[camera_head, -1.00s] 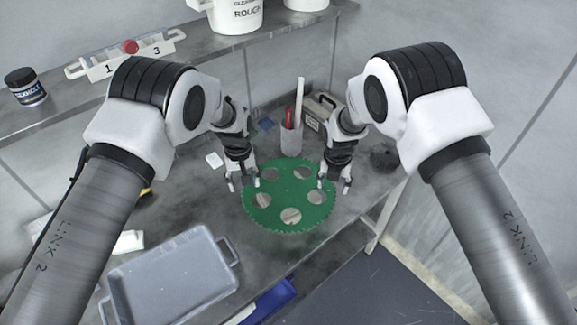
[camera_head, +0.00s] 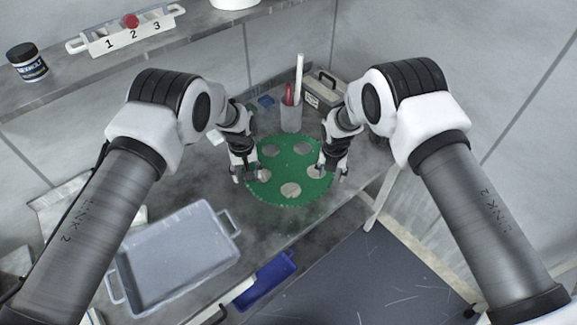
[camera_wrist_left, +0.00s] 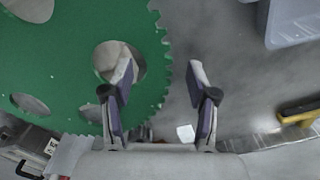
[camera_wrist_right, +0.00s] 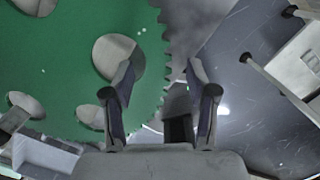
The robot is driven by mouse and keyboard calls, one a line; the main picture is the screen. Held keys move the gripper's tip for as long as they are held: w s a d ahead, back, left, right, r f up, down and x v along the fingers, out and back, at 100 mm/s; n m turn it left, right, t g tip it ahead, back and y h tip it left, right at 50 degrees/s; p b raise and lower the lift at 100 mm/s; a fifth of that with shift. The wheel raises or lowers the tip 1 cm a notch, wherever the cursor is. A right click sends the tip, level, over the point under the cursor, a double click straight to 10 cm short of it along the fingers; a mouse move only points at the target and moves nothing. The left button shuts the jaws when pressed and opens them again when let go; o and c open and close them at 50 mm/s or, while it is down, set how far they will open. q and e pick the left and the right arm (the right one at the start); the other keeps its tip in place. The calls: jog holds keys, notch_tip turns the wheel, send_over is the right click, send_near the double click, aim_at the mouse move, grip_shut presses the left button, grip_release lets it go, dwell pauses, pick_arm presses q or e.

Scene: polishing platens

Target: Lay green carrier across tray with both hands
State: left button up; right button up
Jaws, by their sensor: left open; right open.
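The green carrier (camera_head: 290,191) is a flat toothed disc with several round holes, lying on the metal bench. My left gripper (camera_head: 246,177) is open at its left edge; in the left wrist view the carrier's toothed rim (camera_wrist_left: 160,60) shows between the open fingers (camera_wrist_left: 165,85). My right gripper (camera_head: 335,170) is open at its right edge; in the right wrist view the rim (camera_wrist_right: 165,60) likewise shows between the open fingers (camera_wrist_right: 165,85). I cannot tell whether the fingers touch the carrier. The grey tray (camera_head: 172,255), with handles at its ends, is empty at the lower left.
A cup (camera_head: 291,113) with a red-handled item and a white stick stands behind the carrier. A dark case (camera_head: 322,92) is beside it. A blue bin (camera_head: 268,277) sits below the bench's front edge. A numbered rack (camera_head: 130,35) and jar (camera_head: 27,62) are on the shelf.

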pick_arm(q)
jog(key=shift+w+f, duration=0.15)
pick_arm(e)
jog(key=shift+w+f, duration=0.15)
pick_arm(q)
jog(key=shift+c, duration=1.1)
pick_arm(e)
jog(key=shift+c, duration=1.1)
pick_arm(q)
grip_shut()
pick_arm(e)
grip_shut()
jog(key=shift+w, duration=0.1)
